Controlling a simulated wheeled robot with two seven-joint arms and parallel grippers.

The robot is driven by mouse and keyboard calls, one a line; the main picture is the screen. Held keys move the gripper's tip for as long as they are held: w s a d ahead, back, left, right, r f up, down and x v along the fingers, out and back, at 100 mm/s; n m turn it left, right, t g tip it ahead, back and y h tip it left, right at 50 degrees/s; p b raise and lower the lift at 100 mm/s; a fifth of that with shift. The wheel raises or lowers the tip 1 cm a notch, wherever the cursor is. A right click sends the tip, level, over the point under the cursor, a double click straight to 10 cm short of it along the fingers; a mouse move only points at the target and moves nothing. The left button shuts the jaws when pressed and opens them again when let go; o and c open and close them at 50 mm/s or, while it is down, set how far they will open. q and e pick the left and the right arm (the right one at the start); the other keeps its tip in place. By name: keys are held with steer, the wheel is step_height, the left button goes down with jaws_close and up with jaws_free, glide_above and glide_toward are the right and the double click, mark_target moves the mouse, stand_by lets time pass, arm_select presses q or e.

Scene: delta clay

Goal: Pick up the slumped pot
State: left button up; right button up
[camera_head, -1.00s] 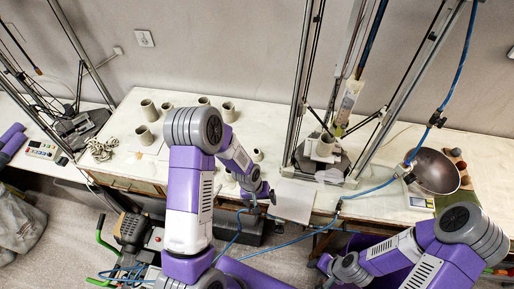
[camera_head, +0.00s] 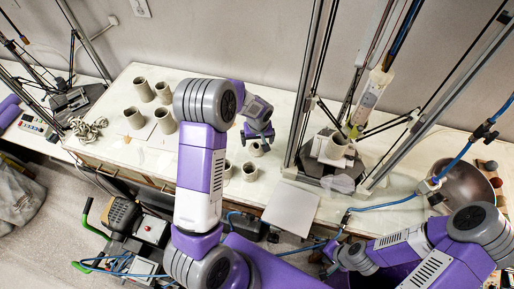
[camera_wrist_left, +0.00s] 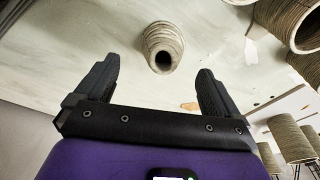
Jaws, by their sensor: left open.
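A small ribbed grey clay pot (camera_wrist_left: 163,42) with a dark mouth lies ahead of and between the fingers in the left wrist view. Its form looks uneven, like a slumped pot. In the head view a small pot (camera_head: 257,149) shows just below my left gripper (camera_head: 258,136); it seems to be the same one. My left gripper, also in the left wrist view (camera_wrist_left: 155,85), is open and empty, its fingers apart from the pot. My right gripper (camera_head: 333,256) is at the lower right, apart from the pots; its jaws are unclear.
A clay printer (camera_head: 335,150) stands to the right, with a blue hose. A pale board (camera_head: 291,207) lies at the front edge. A metal bowl (camera_head: 461,183) is at the right.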

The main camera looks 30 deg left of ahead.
mark_target(256, 144)
arm_select(q)
steer(key=f, duration=0.4)
steer(key=shift+w+a+f, duration=0.2)
steer(key=shift+a+f, duration=0.1)
steer(key=shift+f, duration=0.05)
steer(key=c, duration=1.1)
